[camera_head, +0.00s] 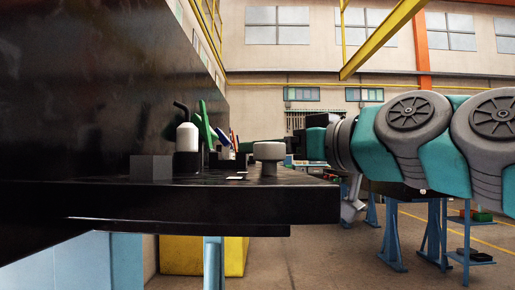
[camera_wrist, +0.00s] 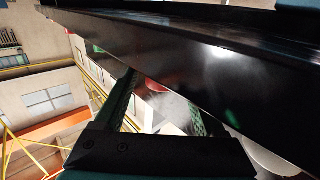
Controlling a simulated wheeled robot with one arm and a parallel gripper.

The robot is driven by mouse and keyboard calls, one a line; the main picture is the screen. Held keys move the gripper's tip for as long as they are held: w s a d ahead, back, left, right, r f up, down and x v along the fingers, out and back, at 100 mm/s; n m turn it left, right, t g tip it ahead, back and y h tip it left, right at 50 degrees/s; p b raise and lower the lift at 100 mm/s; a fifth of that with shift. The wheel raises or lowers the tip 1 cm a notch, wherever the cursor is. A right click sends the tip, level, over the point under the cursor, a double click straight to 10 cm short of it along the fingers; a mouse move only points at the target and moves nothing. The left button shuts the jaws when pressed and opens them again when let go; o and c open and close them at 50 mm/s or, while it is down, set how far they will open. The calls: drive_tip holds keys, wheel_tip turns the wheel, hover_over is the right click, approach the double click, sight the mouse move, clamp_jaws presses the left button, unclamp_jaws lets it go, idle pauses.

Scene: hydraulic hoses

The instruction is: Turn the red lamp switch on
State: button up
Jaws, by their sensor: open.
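A small red rounded thing (camera_wrist: 154,85) shows between my fingers in the wrist view, partly cut off by a dark edge. I cannot tell whether it is the lamp or its switch. My gripper (camera_wrist: 163,92) is open, with its two dark green fingers apart and nothing held between them. In the head view my gripper (camera_head: 262,144) reaches in from the right, just above the black bench top and behind the white round knob. No red lamp switch shows clearly in the head view, where the knob and other items crowd the area around the fingertips.
The black bench (camera_head: 200,204) has a tall dark panel (camera_head: 90,80) on its left. On it stand a grey block (camera_head: 151,168), a white bottle-shaped thing (camera_head: 187,137), a green handle (camera_head: 206,125) and the white knob (camera_head: 268,152). A glossy black edge (camera_wrist: 200,60) runs close above my fingers.

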drive_tip(key=shift+v, duration=2.2)
